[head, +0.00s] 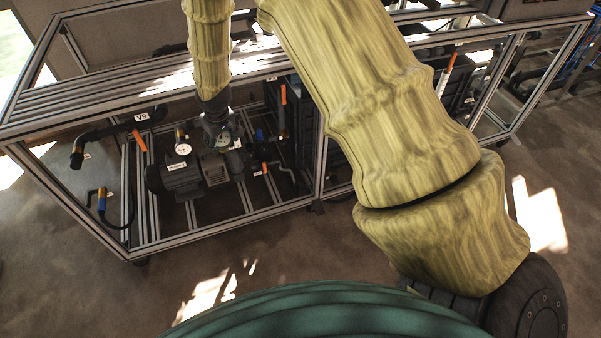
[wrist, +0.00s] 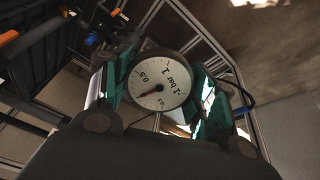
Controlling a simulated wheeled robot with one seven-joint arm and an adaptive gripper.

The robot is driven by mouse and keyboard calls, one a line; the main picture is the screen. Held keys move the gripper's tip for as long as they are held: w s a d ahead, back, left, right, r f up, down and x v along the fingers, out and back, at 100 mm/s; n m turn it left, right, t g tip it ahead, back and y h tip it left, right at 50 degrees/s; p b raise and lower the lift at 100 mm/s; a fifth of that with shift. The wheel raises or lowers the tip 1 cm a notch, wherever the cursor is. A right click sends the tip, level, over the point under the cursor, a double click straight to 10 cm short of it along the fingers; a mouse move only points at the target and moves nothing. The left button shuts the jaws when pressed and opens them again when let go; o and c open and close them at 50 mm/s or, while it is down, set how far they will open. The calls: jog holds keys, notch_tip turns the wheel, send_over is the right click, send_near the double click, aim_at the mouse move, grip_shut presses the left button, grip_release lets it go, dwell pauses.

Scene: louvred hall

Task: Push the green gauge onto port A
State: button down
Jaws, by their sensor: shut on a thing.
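My gripper (head: 218,122) reaches down into the metal frame in the head view. The dial reads "bar" and faces the wrist camera. In the head view only a small part of the held gauge (head: 224,141) shows, with green about it, beside the pump. I cannot make out a label for port A, and the gauge's underside is hidden, so I cannot tell whether it touches a port.
A grey pump motor (head: 181,176) stands left of my gripper, with another white-faced gauge (head: 183,149) above it. Orange-handled levers (head: 139,140), a blue fitting (head: 102,200) and frame rails (head: 75,215) surround the area. Open floor lies in front of the frame.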

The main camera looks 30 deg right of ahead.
jog(key=w+d+f+n+t+y+b, duration=0.1)
jog(key=w+d+f+t+b, duration=0.25)
jog(key=d+f+b, duration=0.45)
jog(key=w+d+f+n+t+b, duration=0.15)
jog(key=d+f+t+b, duration=0.3)
jog(key=f+b, duration=0.75)
jog(key=s+d+f+m+t+h+b, duration=0.25)
jog(key=d+f+b, duration=0.45)
jog(key=b, duration=0.4)
jog(key=s+d+f+m+t+h+b, duration=0.25)
jog(key=d+f+b, duration=0.35)
jog(key=d+b, duration=0.5)
jog(key=w+n+b, duration=0.1)
jog(key=w+b, duration=0.2)
jog(key=w, duration=0.5)
jog(key=shift+d+r+t, duration=0.2)
jog(key=shift+d+t, duration=0.2)
jog(key=shift+w, duration=0.15)
jog(key=shift+p, duration=0.45)
jog(key=shift+x, duration=1.45)
